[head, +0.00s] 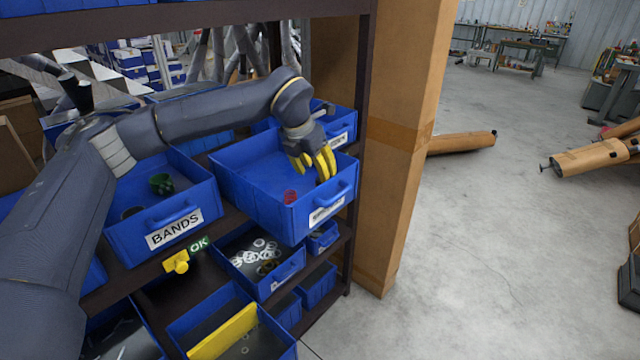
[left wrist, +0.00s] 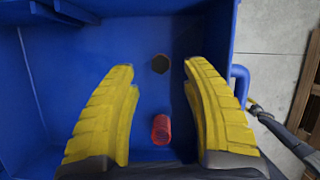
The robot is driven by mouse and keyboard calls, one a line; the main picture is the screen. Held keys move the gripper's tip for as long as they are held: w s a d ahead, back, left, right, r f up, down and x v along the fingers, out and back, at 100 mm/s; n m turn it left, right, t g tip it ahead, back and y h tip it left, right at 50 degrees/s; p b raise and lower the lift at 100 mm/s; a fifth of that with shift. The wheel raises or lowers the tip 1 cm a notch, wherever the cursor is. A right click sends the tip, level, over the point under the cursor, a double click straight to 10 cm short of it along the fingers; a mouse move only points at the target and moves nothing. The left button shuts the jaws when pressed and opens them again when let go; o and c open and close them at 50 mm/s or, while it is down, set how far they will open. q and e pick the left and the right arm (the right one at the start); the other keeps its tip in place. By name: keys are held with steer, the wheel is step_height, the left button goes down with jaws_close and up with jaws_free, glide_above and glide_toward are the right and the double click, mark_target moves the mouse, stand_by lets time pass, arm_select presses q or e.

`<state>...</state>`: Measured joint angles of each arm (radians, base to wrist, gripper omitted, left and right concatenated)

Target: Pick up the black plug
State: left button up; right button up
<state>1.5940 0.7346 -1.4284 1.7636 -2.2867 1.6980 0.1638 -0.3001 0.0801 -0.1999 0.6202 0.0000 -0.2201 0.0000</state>
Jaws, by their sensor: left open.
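A small dark, roundish piece (left wrist: 160,63), which looks like the black plug, lies on the floor of a pulled-out blue bin (head: 240,190). In the head view I cannot make it out. My left gripper (head: 322,174) has yellow fingers and reaches down into this bin near its right side. In the left wrist view its two fingers (left wrist: 160,75) are spread apart with nothing between them touching. The dark piece shows just beyond the fingertips, roughly centred between them. A dark shape with a yellow end (left wrist: 254,110) outside the bin may be my right gripper; its jaws are unclear.
A red cylinder (left wrist: 161,130) lies in the same bin, nearer the gripper's base; it also shows in the head view (head: 290,196). The bin's walls stand close around the hand. A BANDS bin (head: 150,215) is to the left, and a shelf post (head: 362,110) stands behind.

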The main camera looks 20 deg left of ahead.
mark_target(319, 179)
arm_select(q)
steer(key=x, duration=0.5)
steer(key=shift+s, duration=0.1)
steer(key=shift+c, duration=0.6)
jaws_close()
